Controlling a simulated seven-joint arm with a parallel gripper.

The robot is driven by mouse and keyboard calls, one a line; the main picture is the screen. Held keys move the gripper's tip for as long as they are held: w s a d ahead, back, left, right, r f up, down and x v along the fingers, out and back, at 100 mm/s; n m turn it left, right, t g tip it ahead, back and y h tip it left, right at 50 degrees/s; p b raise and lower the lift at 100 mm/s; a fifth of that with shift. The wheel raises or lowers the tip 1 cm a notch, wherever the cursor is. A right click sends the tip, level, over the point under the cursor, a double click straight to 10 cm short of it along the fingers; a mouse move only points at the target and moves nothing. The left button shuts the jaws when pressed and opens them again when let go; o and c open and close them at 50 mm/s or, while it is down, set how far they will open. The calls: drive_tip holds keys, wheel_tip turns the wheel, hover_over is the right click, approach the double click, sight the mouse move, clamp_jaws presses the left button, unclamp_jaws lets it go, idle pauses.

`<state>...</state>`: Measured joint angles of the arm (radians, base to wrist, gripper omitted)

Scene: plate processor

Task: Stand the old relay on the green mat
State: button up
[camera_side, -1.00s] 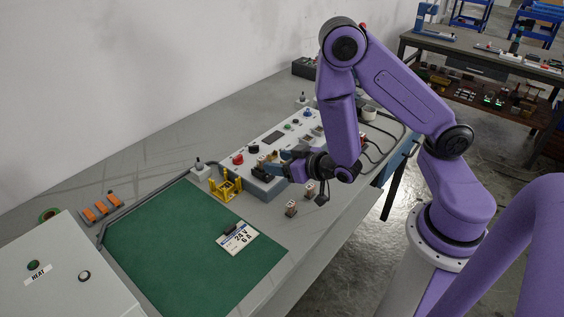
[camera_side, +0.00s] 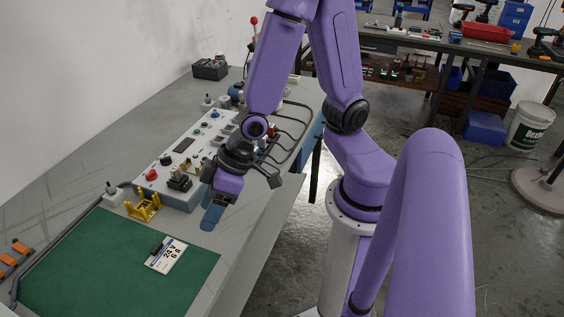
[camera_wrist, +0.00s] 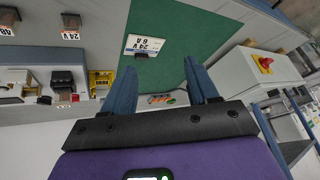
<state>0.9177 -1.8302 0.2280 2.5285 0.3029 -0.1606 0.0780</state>
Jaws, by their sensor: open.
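The green mat (camera_side: 100,275) lies flat at the front left of the bench and also fills the upper middle of the wrist view (camera_wrist: 195,30). A white card marked 24 V 6 A (camera_side: 168,257) is on it, with a small dark piece at one edge. A dark relay-like block (camera_side: 179,183) sits at the near end of the grey panel, left of my gripper; I cannot tell whether it is the old relay. My gripper (camera_side: 211,218) points down over the bench beside the panel. Its fingers are apart and empty in the wrist view (camera_wrist: 161,88).
A yellow holder (camera_side: 144,207) stands between panel and mat. In the wrist view, a small block labelled 24V (camera_wrist: 71,22) stands on the bench. A grey cabinet with a red knob (camera_wrist: 262,65) is at the right there. Black cables loop behind my wrist.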

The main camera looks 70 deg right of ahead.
drive_tip(key=s+d+r+n+g+h, duration=0.3)
drive_tip(key=s+d+r+n, duration=0.3)
drive_tip(key=s, duration=0.5)
drive_tip(key=shift+s+d+r+g+h, duration=0.3)
drive_tip(key=shift+d+r+g+h, duration=0.15)
drive_tip(key=shift+d+r, duration=0.5)
drive_tip(key=shift+s+d+r+n, duration=0.2)
drive_tip(key=shift+d+n, duration=0.1)
drive_tip(key=shift+d, duration=0.1)
drive_tip(key=shift+c, duration=0.5)
